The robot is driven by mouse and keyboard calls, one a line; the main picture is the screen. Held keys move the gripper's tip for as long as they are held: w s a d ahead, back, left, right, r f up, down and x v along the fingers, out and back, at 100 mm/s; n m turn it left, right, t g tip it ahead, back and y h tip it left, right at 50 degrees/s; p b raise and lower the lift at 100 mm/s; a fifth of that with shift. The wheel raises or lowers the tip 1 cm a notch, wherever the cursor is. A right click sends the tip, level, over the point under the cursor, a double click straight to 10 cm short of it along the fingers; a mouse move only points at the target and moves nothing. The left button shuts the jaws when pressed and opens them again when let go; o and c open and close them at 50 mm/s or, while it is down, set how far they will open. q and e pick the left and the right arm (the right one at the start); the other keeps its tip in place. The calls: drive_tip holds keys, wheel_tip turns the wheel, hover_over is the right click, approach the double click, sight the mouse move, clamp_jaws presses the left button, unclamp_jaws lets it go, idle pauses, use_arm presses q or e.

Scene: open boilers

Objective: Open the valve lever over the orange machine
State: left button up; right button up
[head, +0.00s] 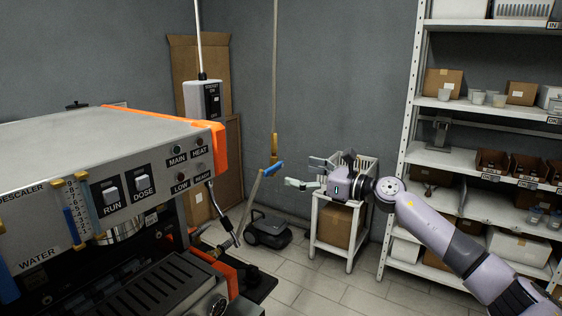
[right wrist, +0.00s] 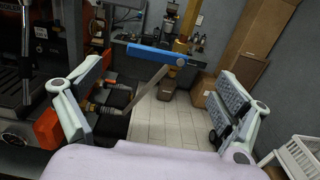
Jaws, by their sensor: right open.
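The valve lever (head: 272,168) has a blue part beside a brass valve (head: 274,146) at the bottom of a thin vertical pipe. It is right of the orange machine (head: 110,170) in the head view. A flat grey bar slants down-left from the blue part. In the right wrist view, the blue part (right wrist: 150,54) lies ahead, between and beyond my open fingers. My right gripper (head: 305,172) is open and empty, just right of the lever in the head view and apart from it. It also shows in the right wrist view (right wrist: 155,103). My left gripper is out of view.
A white shelf rack (head: 480,120) with boxes and cups stands at the right. A small white cart (head: 334,234) holding a box stands below my right gripper. A dark wheeled case (head: 268,232) sits on the floor. A switch box (head: 203,98) hangs above the machine. Air around the lever looks free.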

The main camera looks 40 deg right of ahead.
sight(276, 167)
drive_tip(key=p+x, duration=0.3)
drive_tip(key=x, duration=0.3)
drive_tip(key=shift+w+a, duration=0.15)
drive_tip(key=shift+w, duration=0.1)
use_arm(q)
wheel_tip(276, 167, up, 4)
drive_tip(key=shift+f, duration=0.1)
